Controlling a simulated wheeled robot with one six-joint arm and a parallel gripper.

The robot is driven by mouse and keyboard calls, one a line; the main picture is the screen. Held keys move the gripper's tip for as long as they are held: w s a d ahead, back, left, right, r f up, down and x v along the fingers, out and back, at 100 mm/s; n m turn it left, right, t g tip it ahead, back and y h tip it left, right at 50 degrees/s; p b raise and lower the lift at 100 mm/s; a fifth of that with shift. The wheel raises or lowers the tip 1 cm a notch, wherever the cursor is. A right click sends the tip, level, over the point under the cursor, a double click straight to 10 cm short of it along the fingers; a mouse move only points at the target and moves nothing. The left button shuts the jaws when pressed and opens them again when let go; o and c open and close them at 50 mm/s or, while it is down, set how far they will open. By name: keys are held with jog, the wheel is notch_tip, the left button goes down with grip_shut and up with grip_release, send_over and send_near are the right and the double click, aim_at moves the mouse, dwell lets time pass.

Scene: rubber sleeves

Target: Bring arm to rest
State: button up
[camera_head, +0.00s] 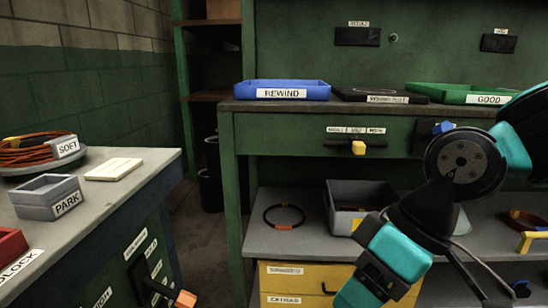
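My arm (402,250), teal and black, fills the right side of the view. A round black joint (463,163) shows in front of the green bench. One teal link runs off the right edge and another runs down past the bottom edge. No gripper fingers can be made out, so I cannot see whether my gripper is open or holding anything. The arm hides part of the bench front and the lower shelf.
The green bench (280,135) carries a blue REWIND tray (283,85), a dark tray (372,95) and a green GOOD tray (450,90). Its lower shelf holds a black ring (284,216) and a grey bin (345,190). A side table (110,200) at left holds a grey PARK box (45,203).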

jog(key=s+d+m+h, duration=0.2)
jog(key=s+d+m, duration=0.1)
jog(key=s+d, duration=0.25)
notch_tip(320, 180, up, 29)
jog(key=a+p, duration=0.1)
jog(key=p, duration=2.7)
jog(key=shift+p, duration=0.35)
